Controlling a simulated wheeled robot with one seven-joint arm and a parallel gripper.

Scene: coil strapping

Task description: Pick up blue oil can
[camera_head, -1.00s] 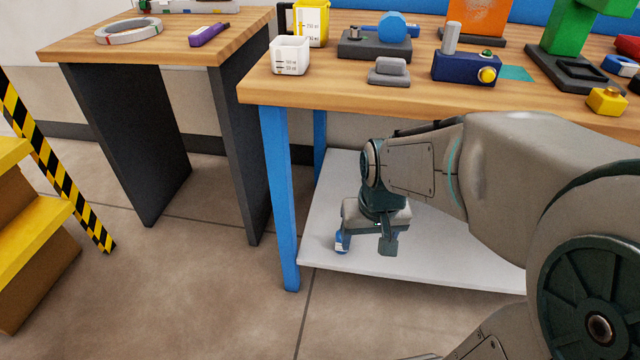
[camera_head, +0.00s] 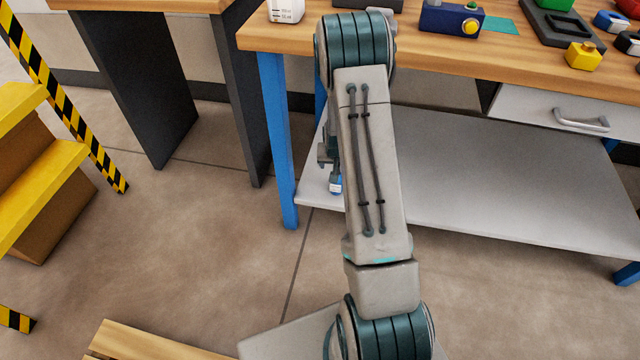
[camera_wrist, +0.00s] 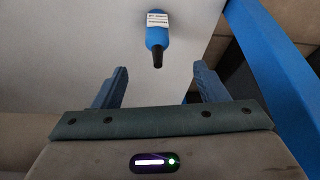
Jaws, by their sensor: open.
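The blue oil can (camera_wrist: 158,36) has a white label and a dark nozzle. In the wrist view it lies ahead of my gripper (camera_wrist: 160,84), lined up between the two spread fingers but beyond their tips. My gripper is open and empty. In the head view a small blue and white part of the can (camera_head: 335,186) shows at the left end of the lower shelf. My arm hides most of my gripper (camera_head: 326,157) there.
The can is on the white lower shelf (camera_head: 500,180) under the wooden workbench (camera_head: 540,62). A blue bench leg (camera_head: 277,140) stands close to the left and also shows at right in the wrist view (camera_wrist: 265,70). Yellow steps (camera_head: 30,190) stand at far left.

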